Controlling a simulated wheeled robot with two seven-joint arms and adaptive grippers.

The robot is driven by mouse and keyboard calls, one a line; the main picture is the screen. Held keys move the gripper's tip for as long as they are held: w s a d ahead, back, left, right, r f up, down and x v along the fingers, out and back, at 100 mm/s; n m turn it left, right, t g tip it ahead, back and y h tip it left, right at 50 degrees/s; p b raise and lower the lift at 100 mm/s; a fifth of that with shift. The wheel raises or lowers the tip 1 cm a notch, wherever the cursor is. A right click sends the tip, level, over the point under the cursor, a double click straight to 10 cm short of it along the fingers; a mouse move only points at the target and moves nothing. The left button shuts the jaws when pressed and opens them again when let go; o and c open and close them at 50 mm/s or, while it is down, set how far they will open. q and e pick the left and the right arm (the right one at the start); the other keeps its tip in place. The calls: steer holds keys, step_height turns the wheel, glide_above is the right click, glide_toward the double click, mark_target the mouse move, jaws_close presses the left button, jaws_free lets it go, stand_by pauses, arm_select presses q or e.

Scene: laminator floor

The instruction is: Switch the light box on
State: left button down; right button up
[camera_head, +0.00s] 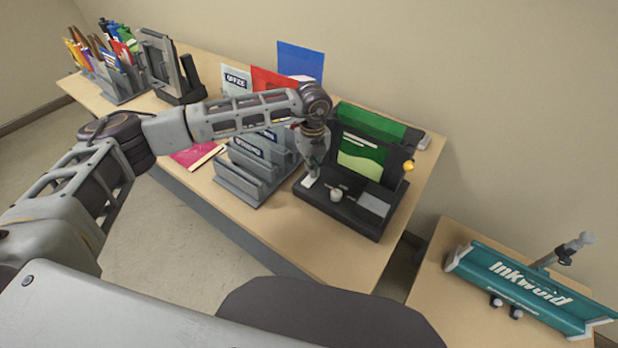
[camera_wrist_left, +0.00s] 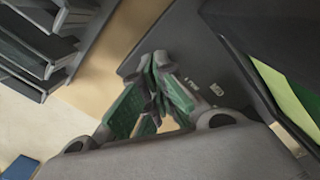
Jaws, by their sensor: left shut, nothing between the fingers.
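The light box seems to be the black device (camera_head: 345,217) on the long table, with an upright green-and-white panel (camera_head: 361,160) in a black frame. Its base has a pale round knob (camera_head: 336,195) and a grey square pad (camera_head: 374,205). My left gripper (camera_head: 311,176) is over the left end of this base, pointing down, shut and empty. In the left wrist view, my left gripper's fingers (camera_wrist_left: 157,62) meet above the dark base (camera_wrist_left: 205,62), beside small pale markings (camera_wrist_left: 192,82). Contact with the base cannot be told. My right gripper is out of view.
A grey stepped rack (camera_head: 246,185) stands close to the left of the device. Folders (camera_head: 300,62) stand behind my left arm. A yellow knob (camera_head: 408,165) sticks out at the device's right. A teal Inkwoid machine (camera_head: 520,287) is on another table. The table front is clear.

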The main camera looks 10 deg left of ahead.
arm_select(q)
steer(key=shift+r+p, duration=0.6)
steer(key=shift+r, duration=0.9)
steer(key=shift+r+p, duration=0.35)
steer(key=shift+r, duration=0.4)
